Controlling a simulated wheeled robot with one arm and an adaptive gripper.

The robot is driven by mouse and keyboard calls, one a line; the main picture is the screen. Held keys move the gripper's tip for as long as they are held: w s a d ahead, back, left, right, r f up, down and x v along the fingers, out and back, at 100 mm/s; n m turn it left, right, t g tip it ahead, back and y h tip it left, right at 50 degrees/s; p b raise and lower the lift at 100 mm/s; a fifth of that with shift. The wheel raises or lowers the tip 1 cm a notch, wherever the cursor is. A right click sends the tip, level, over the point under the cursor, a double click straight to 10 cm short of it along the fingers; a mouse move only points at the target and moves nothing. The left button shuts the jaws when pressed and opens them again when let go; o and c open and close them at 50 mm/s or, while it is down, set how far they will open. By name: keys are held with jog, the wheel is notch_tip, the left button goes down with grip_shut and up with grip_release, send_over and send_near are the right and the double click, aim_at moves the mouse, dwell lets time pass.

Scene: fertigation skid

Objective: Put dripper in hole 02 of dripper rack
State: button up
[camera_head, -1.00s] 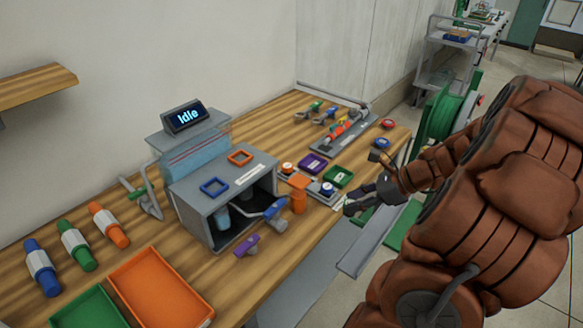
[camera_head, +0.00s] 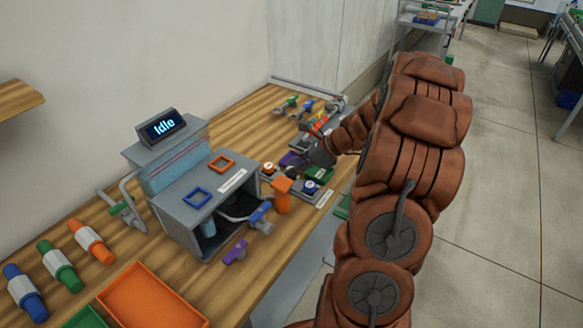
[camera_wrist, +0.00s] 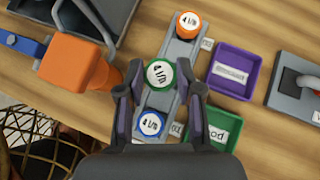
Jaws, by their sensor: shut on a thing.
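The dripper rack (camera_wrist: 181,54) is a narrow grey strip on the wooden bench. An orange-rimmed dripper (camera_wrist: 188,24) sits at its far end and a blue-rimmed dripper (camera_wrist: 150,125) at its near end; they also show in the head view, orange (camera_head: 268,168) and blue (camera_head: 310,187). My gripper (camera_wrist: 160,90) is shut on a green-rimmed dripper (camera_wrist: 159,73), between those two and over the middle of the rack. The label faces up. The middle hole is hidden beneath it, and I cannot tell whether the dripper touches the rack.
A purple tray (camera_wrist: 235,68) and a green tray (camera_wrist: 213,133) lie right of the rack. The grey cabinet with an "Idle" display (camera_head: 165,126) is farther left. A grey fixture (camera_wrist: 300,97) lies right.

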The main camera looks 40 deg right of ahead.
jog(key=shift+w+f, duration=0.1)
jog(key=shift+w, duration=0.95)
jog(key=shift+f+p, duration=0.8)
jog(key=shift+f, duration=0.9)
jog(key=shift+f, duration=0.1)
jog(key=o, duration=0.9)
